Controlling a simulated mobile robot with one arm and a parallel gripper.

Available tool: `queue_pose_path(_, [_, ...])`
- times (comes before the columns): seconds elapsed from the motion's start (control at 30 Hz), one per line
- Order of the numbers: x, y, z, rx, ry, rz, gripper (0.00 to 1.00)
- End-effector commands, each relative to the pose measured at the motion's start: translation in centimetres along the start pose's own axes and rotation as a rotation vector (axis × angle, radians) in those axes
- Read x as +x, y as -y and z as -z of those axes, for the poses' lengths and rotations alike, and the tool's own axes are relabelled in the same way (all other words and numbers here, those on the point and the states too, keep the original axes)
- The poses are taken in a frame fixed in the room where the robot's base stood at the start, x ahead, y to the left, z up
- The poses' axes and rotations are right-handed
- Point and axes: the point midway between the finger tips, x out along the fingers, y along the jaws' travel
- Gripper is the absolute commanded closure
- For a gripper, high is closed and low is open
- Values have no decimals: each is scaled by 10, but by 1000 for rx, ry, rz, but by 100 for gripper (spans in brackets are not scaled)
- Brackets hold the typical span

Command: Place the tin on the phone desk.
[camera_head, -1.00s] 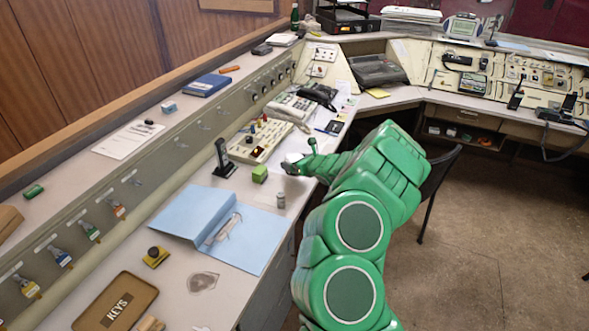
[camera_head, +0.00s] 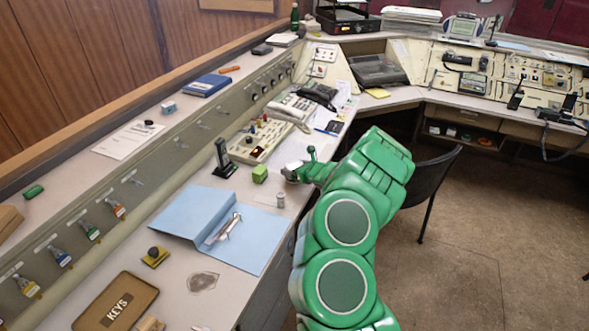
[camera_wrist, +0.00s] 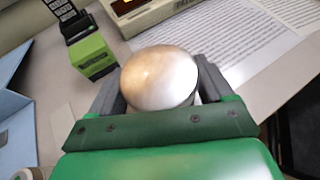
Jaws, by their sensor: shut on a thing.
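My gripper (camera_wrist: 162,88) is shut on the tin (camera_wrist: 160,76), a round, silvery-tan thing with a domed, shiny top between the two grey fingers. In the head view my gripper (camera_head: 294,172) is at the right edge of the long left-hand desk, and the tin (camera_head: 292,166) shows only as a small pale patch. I cannot tell whether its base touches the desk. The phone desk (camera_head: 316,143) carries a grey telephone (camera_head: 292,107) and a dark telephone (camera_head: 318,93), beyond my gripper.
A green block (camera_head: 260,174), a black handset (camera_head: 223,158) and a small grey cylinder (camera_head: 281,200) stand near my gripper. A cream keypad console (camera_head: 258,142) and printed sheets (camera_wrist: 245,45) lie beyond. A blue folder (camera_head: 250,240) lies nearer. A black chair (camera_head: 432,180) stands right of my arm.

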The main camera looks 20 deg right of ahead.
Motion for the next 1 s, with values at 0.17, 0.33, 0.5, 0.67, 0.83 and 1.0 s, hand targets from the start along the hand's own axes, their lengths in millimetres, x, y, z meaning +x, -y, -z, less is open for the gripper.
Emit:
queue_pose_path(0.17, [1, 0, 1, 0, 0, 0, 6])
queue_pose_path(0.33, [1, 0, 2, 0, 0, 0, 0])
queue_pose_path(0.5, [0, 0, 0, 0, 0, 0, 0])
queue_pose_path(0.67, [-10, 1, 0, 3, -1, 2, 0])
queue_pose_path(0.83, [-28, 2, -2, 2, 1, 4, 0])
queue_pose_path(1.0, [-48, 1, -1, 4, 0, 1, 0])
